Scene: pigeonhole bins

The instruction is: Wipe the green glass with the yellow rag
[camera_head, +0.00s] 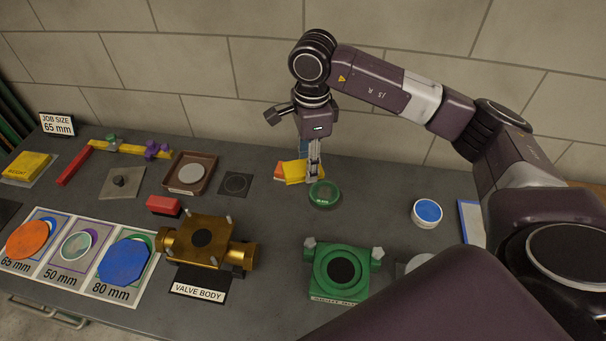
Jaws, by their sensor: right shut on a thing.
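The green glass (323,195) is a round, green-rimmed disc lying on the dark bench near the middle of the head view. The yellow rag (294,173) is just left of and behind it, with an orange patch at its left side. My right gripper (313,176) points down from above, shut on the right edge of the yellow rag, close behind the green glass. The fingers hide part of the rag; whether the rag touches the glass or the bench is hard to tell. My left gripper is not in view.
A brass valve body (202,239) and a green fixture (341,270) stand in front. A blue-topped round container (427,213) is to the right. A brown tray (190,174) and a red block (163,206) are left. The tiled wall (230,60) closes off the back.

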